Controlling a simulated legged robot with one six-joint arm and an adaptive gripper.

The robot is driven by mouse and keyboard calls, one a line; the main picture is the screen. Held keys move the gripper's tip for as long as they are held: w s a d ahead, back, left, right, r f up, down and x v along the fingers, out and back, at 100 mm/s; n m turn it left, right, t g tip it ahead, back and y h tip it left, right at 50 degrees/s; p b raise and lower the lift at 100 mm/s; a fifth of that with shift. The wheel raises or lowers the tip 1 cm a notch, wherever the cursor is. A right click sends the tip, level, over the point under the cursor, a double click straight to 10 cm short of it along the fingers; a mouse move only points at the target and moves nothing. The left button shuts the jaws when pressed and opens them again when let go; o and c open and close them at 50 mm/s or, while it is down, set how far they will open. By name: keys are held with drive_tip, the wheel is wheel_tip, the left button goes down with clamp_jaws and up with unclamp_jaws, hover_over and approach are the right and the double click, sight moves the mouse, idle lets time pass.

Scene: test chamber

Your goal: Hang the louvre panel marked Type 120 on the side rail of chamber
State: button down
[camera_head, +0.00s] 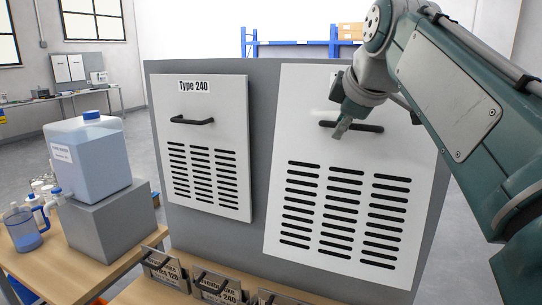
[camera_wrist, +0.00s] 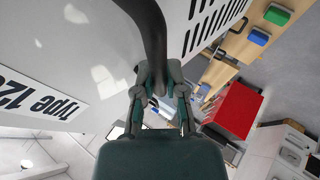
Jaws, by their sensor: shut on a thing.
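The louvre panel marked Type 120 (camera_head: 340,150) is a white sheet with three columns of black slots and a black handle (camera_head: 370,127). Its label is hidden behind my arm in the head view but shows in the wrist view (camera_wrist: 40,98). My gripper (camera_head: 340,130) is shut on that handle; the wrist view shows both fingers (camera_wrist: 158,88) around the dark bar. The panel stands in front of the right part of a grey board (camera_head: 258,100). I cannot tell whether it touches the board. I cannot make out the side rail.
A white panel marked Type 240 (camera_head: 210,135) is on the board's left. In front, a wooden bench (camera_head: 80,262) holds a grey block (camera_head: 108,222) with a blue-capped container (camera_head: 90,158), a jug (camera_head: 24,230) and several small handled plates (camera_head: 216,287). Open floor lies behind, left.

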drive_tip(key=s+a, duration=0.2)
drive_tip(key=s, duration=0.3)
drive_tip(key=shift+s+a, duration=0.15)
drive_tip(key=shift+s, duration=0.15)
idle(0.4)
